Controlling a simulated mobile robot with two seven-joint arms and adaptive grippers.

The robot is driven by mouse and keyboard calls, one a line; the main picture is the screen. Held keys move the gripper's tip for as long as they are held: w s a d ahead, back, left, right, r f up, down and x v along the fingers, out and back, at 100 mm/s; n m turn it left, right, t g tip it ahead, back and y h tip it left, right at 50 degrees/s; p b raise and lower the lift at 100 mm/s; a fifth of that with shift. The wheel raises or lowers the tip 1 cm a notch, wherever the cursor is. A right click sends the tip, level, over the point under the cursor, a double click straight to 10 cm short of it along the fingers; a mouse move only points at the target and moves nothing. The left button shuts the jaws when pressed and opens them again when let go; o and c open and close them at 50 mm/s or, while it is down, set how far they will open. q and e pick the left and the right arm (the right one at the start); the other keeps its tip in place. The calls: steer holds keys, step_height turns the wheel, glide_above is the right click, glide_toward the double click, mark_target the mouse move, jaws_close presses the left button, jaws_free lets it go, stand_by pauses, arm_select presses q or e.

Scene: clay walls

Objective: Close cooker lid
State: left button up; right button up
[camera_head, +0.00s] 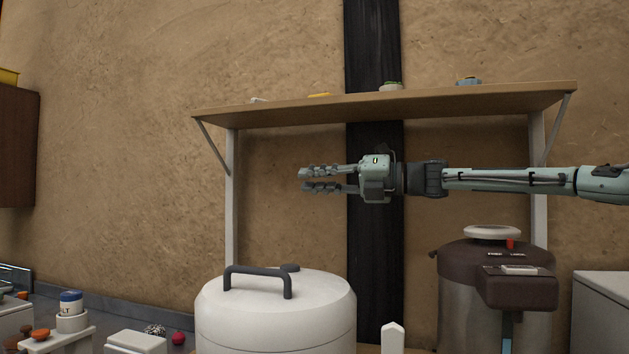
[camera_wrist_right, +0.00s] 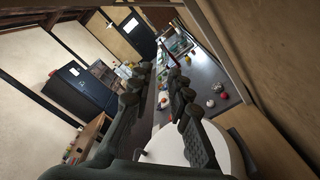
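A brown-topped cooker with a steel body (camera_head: 492,275) stands at the right in the head view. Its brown top has a pale disc on it and a front panel; the top looks seated on the body. A white round pot or cooker (camera_head: 275,310) with a dark arched handle stands at the lower middle; its top looks flat and shut. My right gripper (camera_head: 320,180) is level and empty, pointing left, above the white pot and below the shelf. Its two fingers are apart by a narrow gap, also seen in the wrist view (camera_wrist_right: 160,90). My left gripper is not in view.
A wooden shelf (camera_head: 390,104) on white posts hangs just above my right arm, with small items on it. A grey box (camera_head: 603,310) stands at the far right. Small jars and boxes (camera_head: 70,318) crowd the lower left. A dark cabinet (camera_head: 18,147) is at the left.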

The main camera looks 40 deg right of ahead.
jaws_close()
steer(key=shift+c, duration=0.8)
jaws_free()
steer(key=o, duration=0.6)
steer(key=v, duration=1.2)
